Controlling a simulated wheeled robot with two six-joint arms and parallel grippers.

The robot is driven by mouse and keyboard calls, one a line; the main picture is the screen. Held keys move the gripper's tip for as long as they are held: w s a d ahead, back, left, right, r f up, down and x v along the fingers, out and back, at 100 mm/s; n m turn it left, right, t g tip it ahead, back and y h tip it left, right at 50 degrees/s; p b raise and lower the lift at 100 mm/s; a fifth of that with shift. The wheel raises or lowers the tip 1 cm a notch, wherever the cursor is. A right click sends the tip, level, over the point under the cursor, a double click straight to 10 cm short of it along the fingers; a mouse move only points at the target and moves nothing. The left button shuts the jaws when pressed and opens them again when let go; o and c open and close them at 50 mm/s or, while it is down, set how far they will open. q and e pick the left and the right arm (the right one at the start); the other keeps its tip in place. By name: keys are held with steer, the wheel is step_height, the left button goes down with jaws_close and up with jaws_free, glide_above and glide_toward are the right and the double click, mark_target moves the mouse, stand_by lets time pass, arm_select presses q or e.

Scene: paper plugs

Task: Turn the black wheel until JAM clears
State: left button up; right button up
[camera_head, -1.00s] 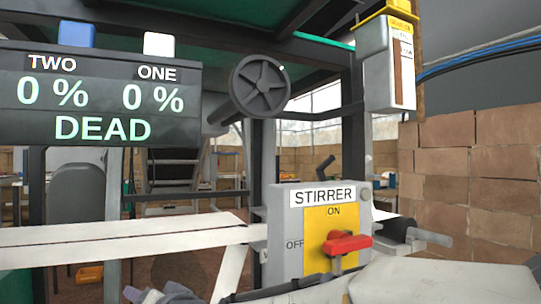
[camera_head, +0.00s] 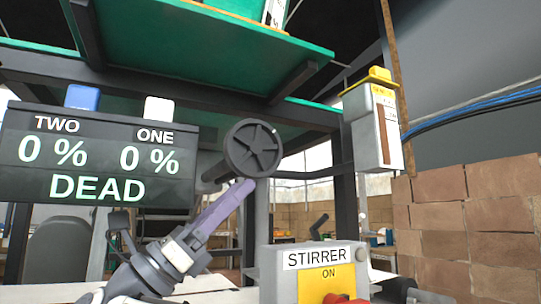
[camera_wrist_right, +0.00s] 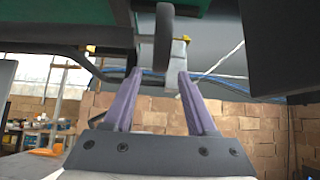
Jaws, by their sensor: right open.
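The black spoked wheel (camera_head: 253,148) is on a dark shaft beneath the green deck, right of the display. In the right wrist view the wheel (camera_wrist_right: 165,38) shows edge-on, ahead of the gap between my fingers. My right gripper (camera_head: 248,186) has its purple fingertips at the wheel's lower rim; I cannot tell whether they touch it. In the wrist view the right gripper (camera_wrist_right: 159,73) is open, with nothing held between its fingers. The dark display (camera_head: 98,155) reads TWO 0 %, ONE 0 % and DEAD; JAM does not show. My left gripper is not in view.
A grey STIRRER switch box (camera_head: 312,270) with a yellow ON plate stands below right, its red handle (camera_head: 335,298) partly cut off. A grey box with a yellow top (camera_head: 372,125) hangs at right. A brick wall (camera_head: 450,215) stands behind. Green deck (camera_head: 220,45) overhangs the wheel.

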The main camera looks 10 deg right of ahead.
mark_target(280, 149)
steer(key=x, duration=0.9)
steer(key=shift+r+p, duration=0.15)
steer(key=shift+p, duration=0.15)
jaws_close()
